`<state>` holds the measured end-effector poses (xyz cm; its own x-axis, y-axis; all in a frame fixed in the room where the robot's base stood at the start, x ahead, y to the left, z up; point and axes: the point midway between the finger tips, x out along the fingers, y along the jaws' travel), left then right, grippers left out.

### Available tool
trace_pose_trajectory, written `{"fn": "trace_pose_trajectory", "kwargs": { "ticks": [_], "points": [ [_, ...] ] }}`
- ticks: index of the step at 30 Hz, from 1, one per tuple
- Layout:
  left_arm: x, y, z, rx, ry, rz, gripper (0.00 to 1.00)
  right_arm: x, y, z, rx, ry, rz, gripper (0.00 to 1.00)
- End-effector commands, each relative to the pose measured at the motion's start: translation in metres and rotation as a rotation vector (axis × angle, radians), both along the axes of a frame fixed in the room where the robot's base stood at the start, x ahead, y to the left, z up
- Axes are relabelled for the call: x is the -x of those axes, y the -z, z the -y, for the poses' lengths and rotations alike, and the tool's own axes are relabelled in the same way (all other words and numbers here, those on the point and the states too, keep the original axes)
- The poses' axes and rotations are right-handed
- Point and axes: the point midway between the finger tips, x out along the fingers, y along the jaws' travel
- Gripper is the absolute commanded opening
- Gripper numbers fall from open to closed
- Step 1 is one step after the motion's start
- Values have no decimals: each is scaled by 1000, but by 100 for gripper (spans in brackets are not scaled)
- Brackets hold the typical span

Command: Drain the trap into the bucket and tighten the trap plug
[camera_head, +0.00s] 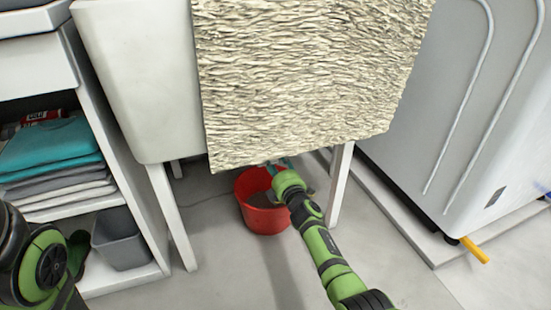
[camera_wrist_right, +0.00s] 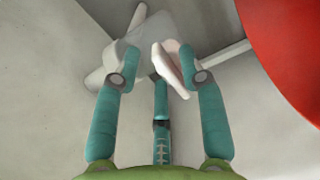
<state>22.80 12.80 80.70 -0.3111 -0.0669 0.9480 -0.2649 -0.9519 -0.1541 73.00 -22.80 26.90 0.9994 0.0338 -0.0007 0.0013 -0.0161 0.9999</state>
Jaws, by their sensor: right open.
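The red bucket (camera_head: 262,205) stands upright on the floor under the white sink (camera_head: 130,85). It also fills the upper right of the right wrist view (camera_wrist_right: 290,45). My right gripper (camera_wrist_right: 155,62) is open under the sink, above the bucket's rim in the head view, with its fingertips (camera_head: 277,165) partly hidden. A pale winged piece (camera_wrist_right: 172,66), possibly the trap plug, lies between the teal fingers, close to the right one. A grey fitting (camera_wrist_right: 110,62), possibly the trap, is behind the left finger. Contact cannot be told. My left gripper is out of view.
A textured cream panel (camera_head: 300,75) hangs before the sink. White legs (camera_head: 172,215) flank the bucket. A shelf with folded towels (camera_head: 52,150) and a grey bin (camera_head: 120,238) is at left. A white appliance (camera_head: 460,110) stands at right. The front floor is clear.

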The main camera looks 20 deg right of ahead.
Motion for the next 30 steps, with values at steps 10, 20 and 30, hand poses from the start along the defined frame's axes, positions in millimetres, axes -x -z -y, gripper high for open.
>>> {"fn": "trace_pose_trajectory", "kwargs": {
  "ticks": [10,20,30],
  "points": [
    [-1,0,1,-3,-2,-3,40,-1,-38,2,10,-2,10,41],
    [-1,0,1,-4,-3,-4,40,0,-86,0,1,-2,7,41],
    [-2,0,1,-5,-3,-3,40,0,-99,0,-1,0,0,41]
  ]
}}
